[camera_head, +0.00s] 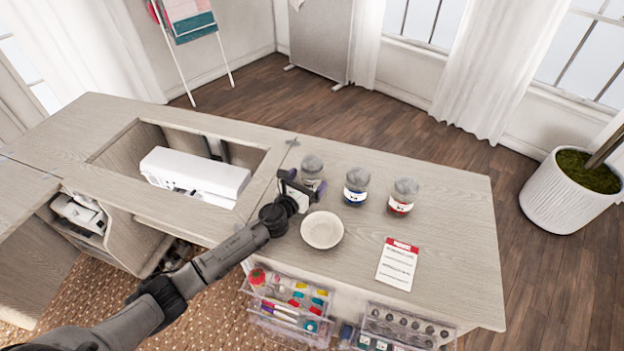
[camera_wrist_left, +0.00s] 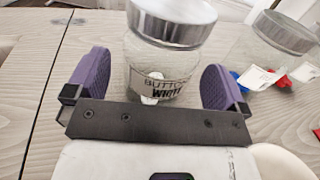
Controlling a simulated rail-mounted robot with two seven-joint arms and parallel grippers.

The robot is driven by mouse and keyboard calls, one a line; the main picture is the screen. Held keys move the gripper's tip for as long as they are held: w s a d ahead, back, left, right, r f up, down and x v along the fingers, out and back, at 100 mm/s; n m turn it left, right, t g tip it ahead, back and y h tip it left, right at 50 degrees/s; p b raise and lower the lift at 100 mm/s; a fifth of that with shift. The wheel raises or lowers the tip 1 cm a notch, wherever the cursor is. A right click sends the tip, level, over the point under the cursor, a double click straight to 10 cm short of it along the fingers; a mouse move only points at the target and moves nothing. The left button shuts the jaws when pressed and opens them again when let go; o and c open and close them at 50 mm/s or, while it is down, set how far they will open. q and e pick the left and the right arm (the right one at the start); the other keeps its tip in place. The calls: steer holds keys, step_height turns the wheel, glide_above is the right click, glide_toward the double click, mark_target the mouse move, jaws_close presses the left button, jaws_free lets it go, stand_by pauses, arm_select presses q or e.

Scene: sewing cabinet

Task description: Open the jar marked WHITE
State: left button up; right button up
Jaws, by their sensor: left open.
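The WHITE jar (camera_head: 313,166) is clear glass with a grey metal lid and stands upright on the wooden cabinet top. In the left wrist view its label reads BUTTON WHITE, the jar (camera_wrist_left: 165,75) holds a few pale buttons, and its lid (camera_wrist_left: 172,24) is on. My left gripper (camera_head: 302,182) is open at the near side of this jar. In the wrist view its two purple fingers (camera_wrist_left: 155,82) stand on either side of the jar's lower body, with a gap visible at the left. Contact on the right is unclear. My right gripper is not in view.
A blue-content jar (camera_head: 356,184) and a red-content jar (camera_head: 403,195) stand to the right. A pale bowl (camera_head: 322,230) sits close to my left gripper. A card (camera_head: 397,263) lies further right. A white sewing machine (camera_head: 195,175) is at the left. The right end of the top is clear.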

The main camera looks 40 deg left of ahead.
arm_select(q)
steer(key=shift+w+a, duration=0.1)
steer(key=shift+w, duration=0.75)
steer(key=shift+c, duration=0.4)
steer(key=c, duration=0.9)
